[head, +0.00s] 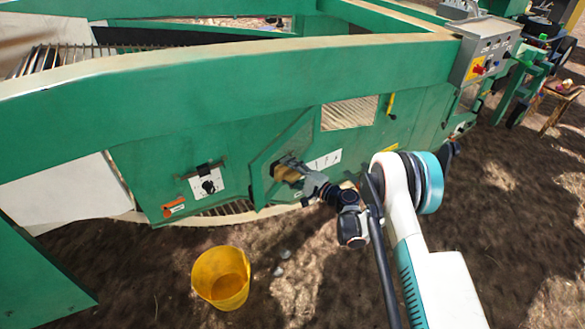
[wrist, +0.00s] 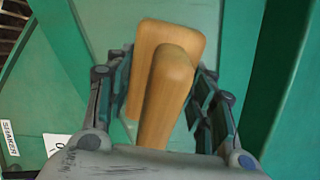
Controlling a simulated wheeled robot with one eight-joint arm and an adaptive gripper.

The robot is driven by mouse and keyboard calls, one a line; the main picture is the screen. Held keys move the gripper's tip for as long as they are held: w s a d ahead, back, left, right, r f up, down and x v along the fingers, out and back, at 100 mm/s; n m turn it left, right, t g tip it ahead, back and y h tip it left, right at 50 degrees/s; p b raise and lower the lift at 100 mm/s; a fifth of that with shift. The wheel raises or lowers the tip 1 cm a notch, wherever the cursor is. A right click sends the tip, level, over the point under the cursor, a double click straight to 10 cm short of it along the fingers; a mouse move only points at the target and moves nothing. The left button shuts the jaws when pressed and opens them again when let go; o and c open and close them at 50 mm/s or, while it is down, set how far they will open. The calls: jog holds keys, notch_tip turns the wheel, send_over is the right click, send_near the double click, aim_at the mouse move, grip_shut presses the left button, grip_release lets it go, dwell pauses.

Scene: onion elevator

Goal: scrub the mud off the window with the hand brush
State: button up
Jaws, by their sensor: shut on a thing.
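The wooden hand brush (wrist: 166,95) is held between the two fingers of my gripper (wrist: 163,85), its handle toward the wrist camera and its broad back beyond. In the head view the brush (head: 286,173) is small, against an angular green-framed window (head: 292,143) in the machine's side. My gripper (head: 305,180) is shut on it from the right. In the wrist view the pale greenish pane (wrist: 112,18) lies behind the brush. The bristles are hidden, so I cannot tell whether they touch the pane. I cannot make out any mud on the visible glass.
The long green machine (head: 240,95) fills the middle. A yellow bucket (head: 221,279) stands on the soil in front. A switch plate (head: 208,185) is left of the window, and a grey control box (head: 488,50) is at upper right. Bare soil lies around the bucket.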

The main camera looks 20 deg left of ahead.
aim_at(280, 177)
jog(key=shift+s+a, duration=0.3)
jog(key=shift+s, duration=0.4)
jog(key=shift+s+a, duration=0.3)
jog(key=shift+s, duration=0.35)
jog(key=shift+s+a, duration=0.3)
jog(key=shift+s, duration=0.4)
jog(key=shift+c, duration=0.3)
jog(key=shift+s, duration=0.25)
jog(key=c, duration=0.3)
jog(key=shift+r, duration=0.25)
jog(key=shift+w, duration=0.15)
jog(key=shift+w+d+r, duration=0.15)
jog(key=shift+w+d, duration=0.2)
jog(key=shift+w, duration=0.4)
jog(key=shift+w+d, duration=0.6)
jog(key=shift+w, duration=0.95)
jog(key=shift+w+d, duration=0.55)
jog(key=shift+w, duration=0.95)
jog(key=shift+w+d, duration=0.6)
jog(key=shift+w, duration=0.95)
jog(key=shift+a, duration=0.1)
jog(key=shift+s+a, duration=0.4)
jog(key=shift+s, duration=0.85)
jog(key=shift+s+a, duration=0.4)
jog(key=shift+s, duration=0.85)
jog(key=shift+s+a, duration=0.4)
jog(key=shift+s, duration=0.85)
